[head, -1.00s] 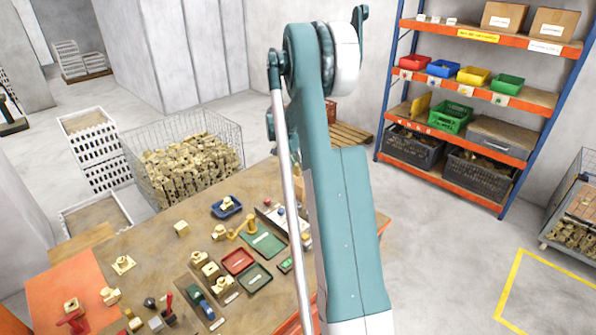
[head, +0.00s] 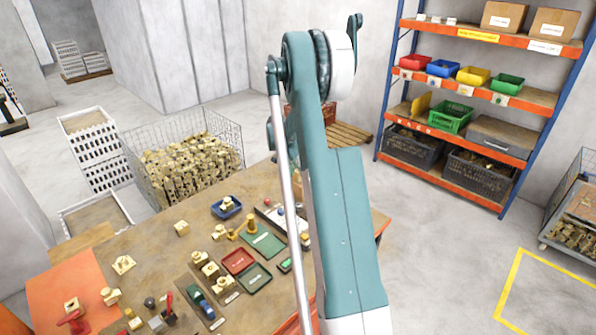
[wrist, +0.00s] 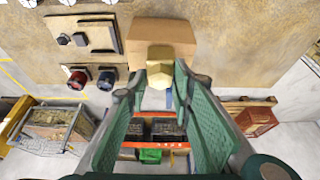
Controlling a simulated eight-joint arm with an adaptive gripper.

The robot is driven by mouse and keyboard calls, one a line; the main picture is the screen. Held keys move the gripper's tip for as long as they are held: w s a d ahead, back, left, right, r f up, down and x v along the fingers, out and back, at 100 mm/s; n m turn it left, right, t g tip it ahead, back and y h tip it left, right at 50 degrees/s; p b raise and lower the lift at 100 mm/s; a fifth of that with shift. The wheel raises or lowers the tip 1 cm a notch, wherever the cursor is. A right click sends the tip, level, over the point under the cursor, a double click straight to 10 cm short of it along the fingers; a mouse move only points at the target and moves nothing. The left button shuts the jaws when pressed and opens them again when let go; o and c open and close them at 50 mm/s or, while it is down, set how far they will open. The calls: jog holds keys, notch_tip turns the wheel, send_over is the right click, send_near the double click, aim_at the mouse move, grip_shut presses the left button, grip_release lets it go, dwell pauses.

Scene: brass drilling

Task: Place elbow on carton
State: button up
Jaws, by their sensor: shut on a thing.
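The brass elbow (wrist: 160,70) is between the tips of my gripper (wrist: 160,88), which is shut on it, in the wrist view. A plain brown carton (wrist: 160,33) lies just beyond the elbow on the worktable. The elbow overlaps the carton's near face in this view, and I cannot tell whether they touch. In the head view my arm hides my gripper, and I cannot make out the held elbow or that carton there.
The worktable (head: 150,245) carries several brass fittings, a red tray (head: 238,261), green trays and a blue tray (head: 226,207). A wire crate of brass parts (head: 185,165) stands behind it. Shelving (head: 465,122) with bins and two cartons stands at the right.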

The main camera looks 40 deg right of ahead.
jog(key=shift+f, duration=0.15)
jog(key=o, duration=1.2)
jog(key=v, duration=1.2)
jog(key=shift+r, duration=0.25)
